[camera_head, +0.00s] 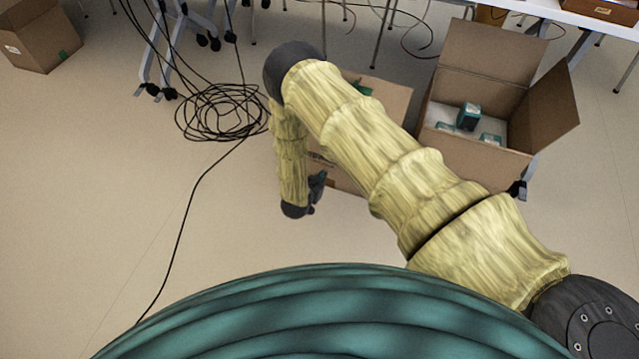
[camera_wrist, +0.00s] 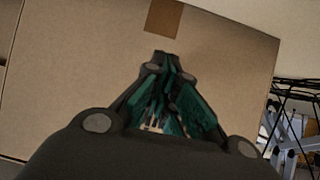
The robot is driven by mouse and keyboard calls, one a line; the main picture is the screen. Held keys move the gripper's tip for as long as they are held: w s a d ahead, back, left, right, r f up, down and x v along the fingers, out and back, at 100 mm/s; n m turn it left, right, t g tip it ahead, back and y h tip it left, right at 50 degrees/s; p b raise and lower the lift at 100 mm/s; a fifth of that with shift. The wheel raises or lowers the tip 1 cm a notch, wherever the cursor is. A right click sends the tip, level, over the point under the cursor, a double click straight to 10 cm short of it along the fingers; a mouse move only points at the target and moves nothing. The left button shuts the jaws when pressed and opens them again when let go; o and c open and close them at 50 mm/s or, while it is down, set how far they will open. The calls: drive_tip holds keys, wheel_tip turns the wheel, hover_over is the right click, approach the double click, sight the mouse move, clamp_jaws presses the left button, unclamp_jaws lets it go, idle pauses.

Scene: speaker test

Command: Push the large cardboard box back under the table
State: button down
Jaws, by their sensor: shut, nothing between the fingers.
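A closed cardboard box (camera_head: 393,97) stands on the floor behind my arm, which hides much of it. In the wrist view a flat cardboard face (camera_wrist: 75,65) with a brown tape patch (camera_wrist: 163,18) fills most of the picture. My gripper (camera_head: 318,185) hangs low at the near left side of this box. It also shows in the wrist view (camera_wrist: 166,62), with its dark fingertips together and empty, pointing at the cardboard face. I cannot tell whether the tips touch it.
An open cardboard box (camera_head: 470,155) with teal packs stands just right. Another box (camera_head: 40,40) is at the far left. Coiled black cables (camera_head: 222,110) lie left of my gripper, near wheeled table legs (camera_head: 160,55). A white table (camera_head: 590,15) is at the back right.

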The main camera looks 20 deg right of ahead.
drive_tip(key=shift+w+d+r+b, duration=0.1)
drive_tip(key=shift+w+d+b, duration=0.3)
drive_tip(key=shift+w+d, duration=0.6)
drive_tip(key=shift+w+d+f+b, duration=0.1)
drive_tip(key=shift+w+d+b, duration=0.35)
drive_tip(key=shift+w+d, duration=0.6)
drive_tip(key=shift+w+d+r+b, duration=0.1)
drive_tip(key=shift+w+d+b, duration=0.45)
drive_tip(key=shift+w, duration=0.75)
drive_tip(key=shift+d, duration=0.15)
drive_tip(key=s+a+p, duration=0.3)
drive_tip(key=s+a, duration=0.2)
drive_tip(key=s, duration=0.1)
drive_tip(key=shift+s, duration=0.2)
drive_tip(key=shift+a, duration=0.1)
